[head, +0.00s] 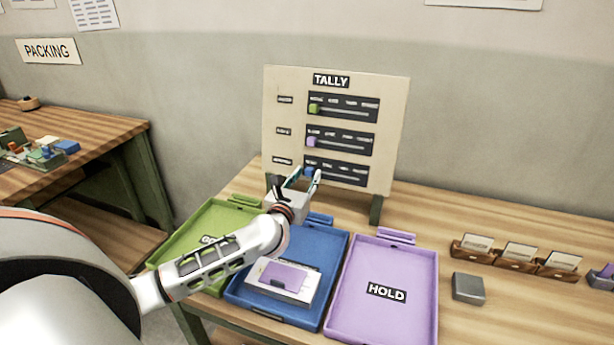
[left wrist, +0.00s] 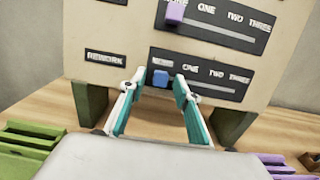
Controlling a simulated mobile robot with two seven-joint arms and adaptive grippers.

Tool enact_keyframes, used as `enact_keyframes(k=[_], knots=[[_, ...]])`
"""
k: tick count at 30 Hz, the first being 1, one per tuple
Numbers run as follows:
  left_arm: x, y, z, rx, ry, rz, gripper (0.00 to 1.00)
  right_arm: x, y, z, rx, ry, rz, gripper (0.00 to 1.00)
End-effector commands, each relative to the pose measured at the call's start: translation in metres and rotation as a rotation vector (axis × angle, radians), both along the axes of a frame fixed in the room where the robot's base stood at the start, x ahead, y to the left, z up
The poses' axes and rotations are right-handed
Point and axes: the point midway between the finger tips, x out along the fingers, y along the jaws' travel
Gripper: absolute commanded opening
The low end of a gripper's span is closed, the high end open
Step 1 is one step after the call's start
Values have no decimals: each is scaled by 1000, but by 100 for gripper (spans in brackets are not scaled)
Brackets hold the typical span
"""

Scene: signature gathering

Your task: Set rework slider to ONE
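The rework slider's blue knob (left wrist: 160,78) sits at the left end of the bottom slot, left of the ONE mark, on the upright TALLY board (head: 392,130). The label above the knob is hard to read. In the head view the knob (head: 309,171) is partly hidden by my left gripper (head: 304,178). That gripper is open. In the left wrist view its teal-padded fingers (left wrist: 158,84) point at the board, one on each side of the knob. I cannot tell whether either touches it. My right gripper is not in view.
Green (head: 190,240), blue (head: 335,262) and purple (head: 427,300) trays lie before the board. A pale device with a purple top (head: 283,277) lies in the blue tray. A grey block (head: 468,288) and wooden card holders (head: 515,262) stand right. Green and purple knobs sit above.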

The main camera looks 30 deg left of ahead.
Motion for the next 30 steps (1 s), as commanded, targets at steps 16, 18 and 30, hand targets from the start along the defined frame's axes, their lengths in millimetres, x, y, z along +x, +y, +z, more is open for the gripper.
enact_keyframes(k=[16,18,30], knots=[[5,1,0,0,1,0,0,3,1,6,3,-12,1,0],[5,1,0,0,0,0,0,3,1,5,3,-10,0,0],[16,-44,1,-3,0,-1,0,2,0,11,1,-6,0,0]])
